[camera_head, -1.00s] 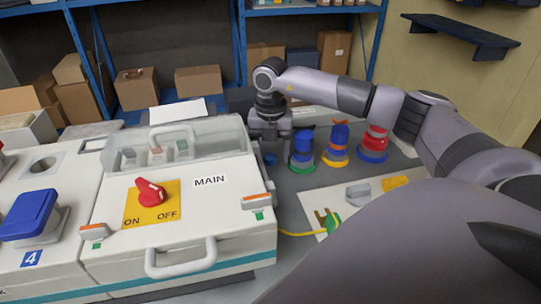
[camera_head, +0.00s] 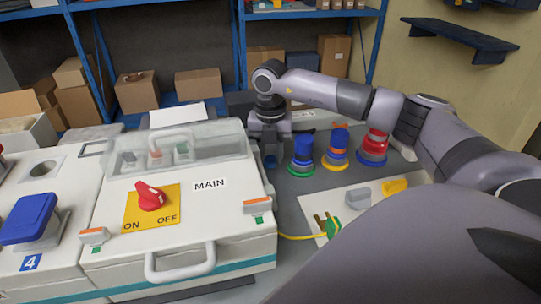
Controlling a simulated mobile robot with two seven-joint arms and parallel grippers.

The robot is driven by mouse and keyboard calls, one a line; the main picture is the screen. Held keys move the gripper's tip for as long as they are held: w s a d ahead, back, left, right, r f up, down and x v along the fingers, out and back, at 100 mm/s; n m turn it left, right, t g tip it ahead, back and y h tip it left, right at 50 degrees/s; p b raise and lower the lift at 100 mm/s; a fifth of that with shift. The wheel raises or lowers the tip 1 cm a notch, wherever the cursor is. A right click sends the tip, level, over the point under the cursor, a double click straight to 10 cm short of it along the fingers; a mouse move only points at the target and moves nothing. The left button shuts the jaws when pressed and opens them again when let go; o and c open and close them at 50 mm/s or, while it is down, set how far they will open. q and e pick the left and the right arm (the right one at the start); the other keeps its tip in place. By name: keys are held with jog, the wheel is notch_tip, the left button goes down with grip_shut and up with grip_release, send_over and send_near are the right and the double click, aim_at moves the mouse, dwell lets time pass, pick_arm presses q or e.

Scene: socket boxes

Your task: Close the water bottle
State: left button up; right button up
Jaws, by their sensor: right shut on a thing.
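No thing that I can clearly tell as a water bottle shows in the head view. My right gripper (camera_head: 270,156) points down behind the right rear corner of the white MAIN box. It is shut on a small blue thing (camera_head: 270,162), mostly hidden by the fingers; I cannot tell if it is a bottle cap. Right of it stand a blue plug with a green ring (camera_head: 302,150), a blue plug with an orange ring (camera_head: 338,141) and a red plug with a blue ring (camera_head: 374,145), all upright. My left gripper is out of view.
The white MAIN box (camera_head: 110,250) has a red ON/OFF knob (camera_head: 150,197) and a clear lid (camera_head: 190,146). A pale board (camera_head: 345,211) holds a green plug (camera_head: 332,226) with a yellow cable, and grey and yellow pieces. Blue shelves stand behind.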

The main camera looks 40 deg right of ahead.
aim_at(270, 158)
pick_arm(q)
jog(key=p, duration=0.1)
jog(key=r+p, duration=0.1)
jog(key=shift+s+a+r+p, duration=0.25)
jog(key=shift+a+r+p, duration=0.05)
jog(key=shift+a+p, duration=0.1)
pick_arm(e)
notch_tip(270, 158, up, 20)
jog(key=shift+f, duration=0.2)
